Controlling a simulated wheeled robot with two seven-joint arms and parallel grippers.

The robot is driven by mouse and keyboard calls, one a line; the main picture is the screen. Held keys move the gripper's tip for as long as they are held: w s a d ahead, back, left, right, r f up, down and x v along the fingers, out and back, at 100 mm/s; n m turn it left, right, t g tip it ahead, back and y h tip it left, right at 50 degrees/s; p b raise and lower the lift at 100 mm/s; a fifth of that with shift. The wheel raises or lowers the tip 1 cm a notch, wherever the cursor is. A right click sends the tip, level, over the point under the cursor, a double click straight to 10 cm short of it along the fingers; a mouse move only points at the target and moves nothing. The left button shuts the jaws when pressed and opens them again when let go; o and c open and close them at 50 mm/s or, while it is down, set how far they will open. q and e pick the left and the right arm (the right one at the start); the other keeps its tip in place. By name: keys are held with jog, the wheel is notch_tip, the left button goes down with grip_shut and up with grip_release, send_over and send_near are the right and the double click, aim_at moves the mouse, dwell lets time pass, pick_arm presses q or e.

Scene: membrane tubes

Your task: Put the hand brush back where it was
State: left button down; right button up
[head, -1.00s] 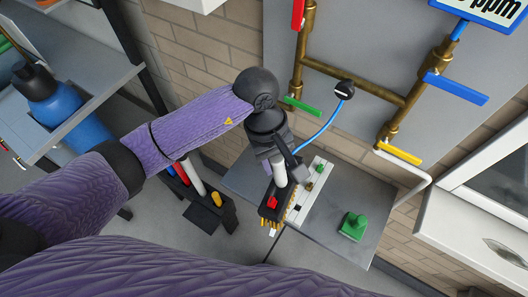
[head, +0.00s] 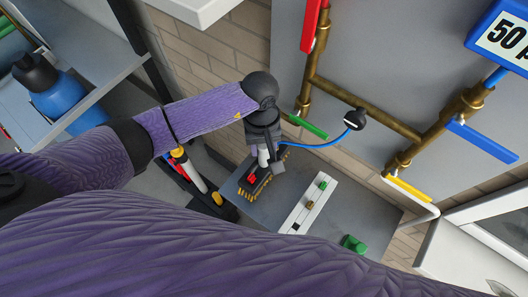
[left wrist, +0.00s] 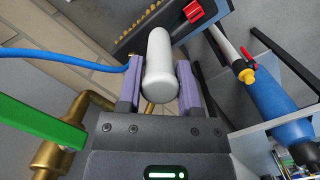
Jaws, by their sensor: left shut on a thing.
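The hand brush has a dark head (head: 262,184) with yellow bristles, a small red part and a white handle. My left gripper (head: 265,160) is shut on the white handle, with the brush head beyond the fingers. In the left wrist view the handle (left wrist: 160,75) sits between the two purple finger pads of the left gripper (left wrist: 160,88), and the dark head (left wrist: 150,28) shows at the top. The brush is over the left part of the grey table (head: 325,240). I cannot tell whether its bristles touch the table. My right gripper is not in view.
A white strip (head: 308,206) with small coloured parts lies right of the brush. A green block (head: 354,244) is near the table's right end. Brass pipes (head: 365,105) with coloured levers and a blue hose (head: 318,146) are behind. A blue bottle (head: 70,100) stands left.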

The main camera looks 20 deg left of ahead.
pick_arm(q)
notch_tip(320, 180, down, 3)
jog(key=shift+f, duration=0.1)
jog(key=shift+c, duration=1.3)
grip_release()
jog(key=r, duration=0.8)
jog(key=w+r+p, duration=0.1)
jog(key=r, duration=0.3)
jog(key=shift+a, duration=0.4)
